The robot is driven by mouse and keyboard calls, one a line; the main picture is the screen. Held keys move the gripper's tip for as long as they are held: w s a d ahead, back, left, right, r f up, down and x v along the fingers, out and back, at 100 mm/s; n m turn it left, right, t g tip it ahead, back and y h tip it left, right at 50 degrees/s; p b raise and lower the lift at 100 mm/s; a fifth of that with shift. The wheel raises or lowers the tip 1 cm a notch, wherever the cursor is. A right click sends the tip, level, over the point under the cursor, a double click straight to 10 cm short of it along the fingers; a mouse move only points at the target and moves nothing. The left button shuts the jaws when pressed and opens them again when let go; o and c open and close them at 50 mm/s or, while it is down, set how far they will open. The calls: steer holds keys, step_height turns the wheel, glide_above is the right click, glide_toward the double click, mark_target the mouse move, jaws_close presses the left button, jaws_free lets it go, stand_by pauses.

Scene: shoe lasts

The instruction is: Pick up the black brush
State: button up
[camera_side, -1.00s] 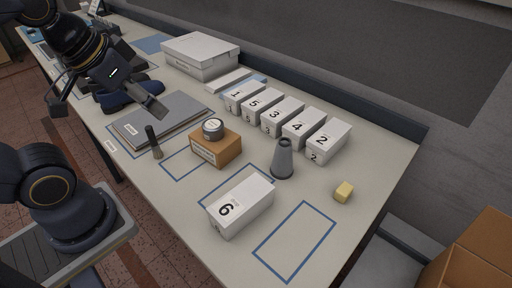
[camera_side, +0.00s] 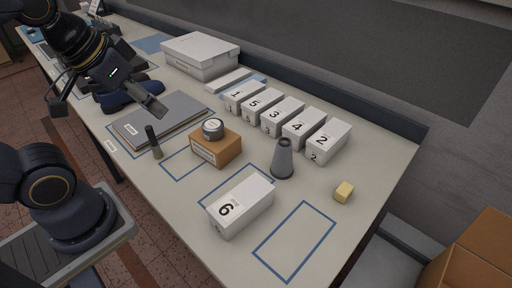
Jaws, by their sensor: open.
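The black brush (camera_side: 153,143) stands upright on the table, with a dark handle on top and a lighter, olive-brown lower end. It is beside the front right edge of the grey flat board. My gripper (camera_side: 108,110) is at the upper left, above the table and up and left of the brush. One finger (camera_side: 148,102) shows clearly, reaching out over the board; the fingers are spread apart. The gripper is open, with nothing seen between its fingers, and does not touch the brush.
The grey board (camera_side: 180,112) lies behind the brush. A brown box (camera_side: 215,150) with a round tin (camera_side: 213,128) stands to its right. Farther right are a grey cone (camera_side: 283,160), white box 6 (camera_side: 242,204), a yellow block (camera_side: 344,192) and several numbered boxes (camera_side: 285,115). The blue-outlined rectangle (camera_side: 295,242) is empty.

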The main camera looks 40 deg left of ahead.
steer(key=n+g, duration=0.6)
steer(key=n, duration=0.3)
glide_above(152, 135)
steer(key=a, duration=0.2)
step_height(152, 135, down, 17)
steer(key=shift+d+f, duration=0.15)
steer(key=shift+w+d+f, duration=0.1)
steer(key=shift+f, duration=1.45)
steer(key=shift+w+d+f, duration=0.1)
steer(key=shift+f, duration=1.4)
jaws_close()
